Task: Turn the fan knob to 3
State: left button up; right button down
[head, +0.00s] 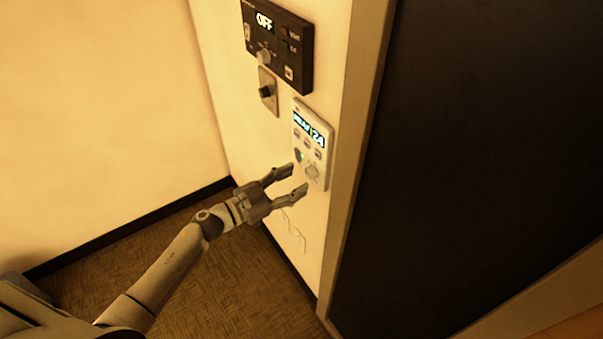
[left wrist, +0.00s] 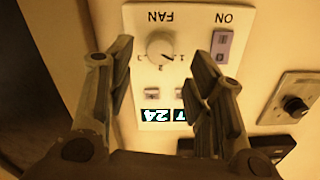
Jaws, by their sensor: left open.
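The fan knob (left wrist: 161,47) is a round pale dial under the word FAN on a white wall panel (head: 325,150). The left wrist view shows the panel upside down. Small numbers ring the knob; which one it points at is too small to tell. In the head view the knob (head: 312,171) is low on the panel, just beyond the fingertips. My left gripper (head: 298,178) is open and empty in front of the panel's lower part. In the left wrist view its fingers stand on either side of the knob, apparently apart from it. My right gripper is not in view.
The panel has a lit display (head: 309,129), small buttons and an ON switch (left wrist: 222,45) beside the knob. Above are a small plate with a dark knob (head: 266,91) and a black box (head: 278,45) reading OFF. A dark door or panel (head: 460,150) lies right.

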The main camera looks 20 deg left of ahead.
aim_at(308, 174)
pick_arm(q)
jog(key=shift+x, duration=1.15)
jog(key=shift+w+d, duration=0.3)
jog(key=shift+w, duration=0.05)
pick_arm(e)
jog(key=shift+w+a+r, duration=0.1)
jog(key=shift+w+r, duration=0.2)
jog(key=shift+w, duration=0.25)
pick_arm(q)
jog(key=c, duration=1)
jog(key=shift+c, duration=0.2)
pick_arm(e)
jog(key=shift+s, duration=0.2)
